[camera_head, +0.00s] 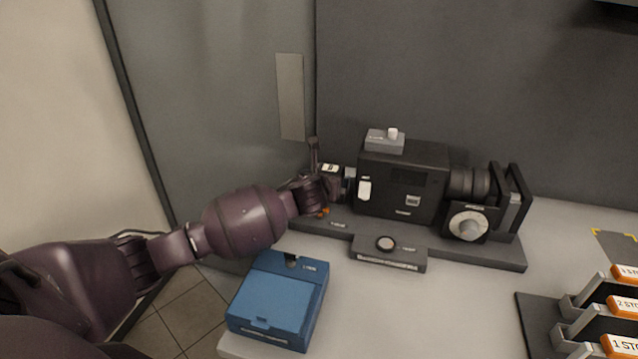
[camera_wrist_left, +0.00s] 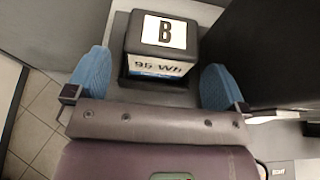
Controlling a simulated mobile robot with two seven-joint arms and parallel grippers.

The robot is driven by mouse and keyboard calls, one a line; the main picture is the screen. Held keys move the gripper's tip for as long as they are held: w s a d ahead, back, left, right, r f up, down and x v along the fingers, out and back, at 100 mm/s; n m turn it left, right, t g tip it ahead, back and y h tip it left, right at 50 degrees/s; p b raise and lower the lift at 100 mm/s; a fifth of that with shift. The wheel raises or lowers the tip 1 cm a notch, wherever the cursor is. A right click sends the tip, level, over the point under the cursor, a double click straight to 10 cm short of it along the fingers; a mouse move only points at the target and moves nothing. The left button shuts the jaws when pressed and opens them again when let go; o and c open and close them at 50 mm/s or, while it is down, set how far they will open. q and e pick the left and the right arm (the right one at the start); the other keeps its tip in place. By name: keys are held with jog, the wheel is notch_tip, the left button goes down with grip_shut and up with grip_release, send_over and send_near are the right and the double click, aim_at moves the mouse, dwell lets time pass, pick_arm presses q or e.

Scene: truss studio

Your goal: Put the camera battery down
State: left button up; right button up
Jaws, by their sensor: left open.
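The camera battery (camera_head: 334,184) is a dark block with a white label on top, at the left end of the camera rig, beside the camera body (camera_head: 403,185). In the left wrist view the battery (camera_wrist_left: 160,46) shows a "B" label and "95 Wh" on its near face. My left gripper (camera_head: 316,182) is open at the battery. In the wrist view its blue fingertips (camera_wrist_left: 156,84) are spread wide, one to each side of the battery, with gaps visible. The battery appears upright on a grey surface; its underside is hidden. My right gripper is not in view.
The rig's grey base plate (camera_head: 470,252) carries the camera, a lens and a dial. A blue case (camera_head: 270,305) stands at the table's left front. An orange-labelled rack (camera_head: 570,330) is at right. The grey table (camera_head: 430,320) is clear between them. A wall rises behind.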

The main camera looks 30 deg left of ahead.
pick_arm(q)
jog(key=p+v, duration=0.1)
jog(key=v, duration=0.6)
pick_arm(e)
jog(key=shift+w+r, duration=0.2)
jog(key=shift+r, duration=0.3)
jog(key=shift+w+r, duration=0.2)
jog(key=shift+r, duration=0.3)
pick_arm(q)
jog(key=shift+s, duration=0.15)
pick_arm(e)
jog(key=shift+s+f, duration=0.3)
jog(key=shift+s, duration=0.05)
pick_arm(q)
jog(key=shift+s+d, duration=0.1)
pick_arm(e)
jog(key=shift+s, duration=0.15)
